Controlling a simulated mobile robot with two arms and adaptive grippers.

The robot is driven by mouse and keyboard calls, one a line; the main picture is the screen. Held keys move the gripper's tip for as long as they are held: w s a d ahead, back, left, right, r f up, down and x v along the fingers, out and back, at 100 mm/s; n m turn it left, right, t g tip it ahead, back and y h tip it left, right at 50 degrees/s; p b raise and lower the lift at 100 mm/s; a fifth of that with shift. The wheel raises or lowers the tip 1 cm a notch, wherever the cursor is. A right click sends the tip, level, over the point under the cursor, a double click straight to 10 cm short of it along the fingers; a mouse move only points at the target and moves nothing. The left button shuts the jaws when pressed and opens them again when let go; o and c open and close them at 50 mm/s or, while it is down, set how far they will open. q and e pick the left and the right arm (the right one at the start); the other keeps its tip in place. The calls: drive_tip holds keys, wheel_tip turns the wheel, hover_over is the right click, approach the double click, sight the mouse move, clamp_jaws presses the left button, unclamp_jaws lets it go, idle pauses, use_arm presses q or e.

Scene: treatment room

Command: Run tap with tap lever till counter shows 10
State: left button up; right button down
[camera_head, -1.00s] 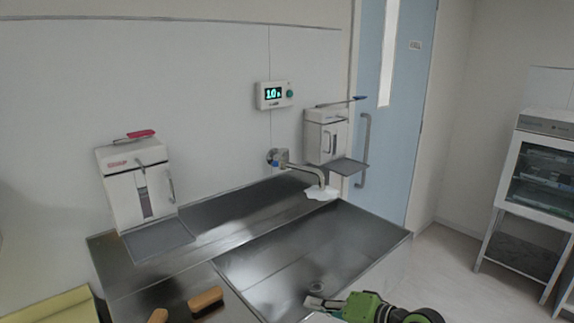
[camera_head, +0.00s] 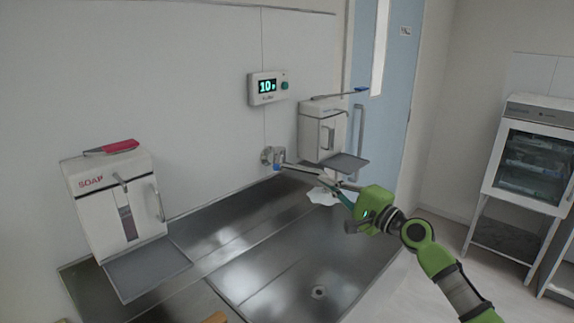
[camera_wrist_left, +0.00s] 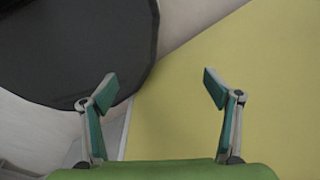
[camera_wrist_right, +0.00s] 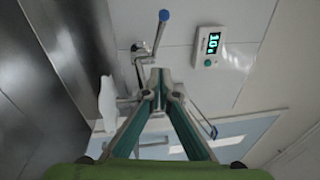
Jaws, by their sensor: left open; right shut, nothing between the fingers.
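The tap (camera_head: 275,157) juts from the wall above the steel sink; its blue-ended lever (camera_wrist_right: 155,40) shows in the right wrist view, ahead of my fingertips. My right gripper (camera_wrist_right: 158,78) is shut and empty. In the head view it (camera_head: 338,190) is at the spout end and partly hides it; I cannot tell whether they touch. A pale white patch (camera_head: 322,197) shows under the spout; I cannot tell if water is running. The counter (camera_head: 266,87) on the wall reads 10. My left gripper (camera_wrist_left: 160,88) is open and empty, seen only in its wrist view.
A soap dispenser (camera_head: 112,195) with a red lever stands left of the sink (camera_head: 290,265). A second dispenser (camera_head: 322,130) with a blue lever is right of the tap. A glass-fronted cabinet (camera_head: 530,165) stands far right. A yellow surface (camera_wrist_left: 230,60) lies below my left gripper.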

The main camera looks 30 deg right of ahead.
drive_tip(key=p, duration=0.1)
approach(279, 158)
drive_tip(key=p+x, duration=0.3)
drive_tip(key=x, duration=0.1)
drive_tip(key=shift+p, duration=0.3)
use_arm(q)
drive_tip(key=r, duration=0.1)
drive_tip(key=s+r, duration=0.1)
drive_tip(key=r, duration=0.3)
drive_tip(key=shift+s+d, duration=0.25)
use_arm(e)
drive_tip(key=shift+w+a+f, duration=0.1)
drive_tip(key=shift+w+a, duration=0.05)
drive_tip(key=shift+a, duration=0.2)
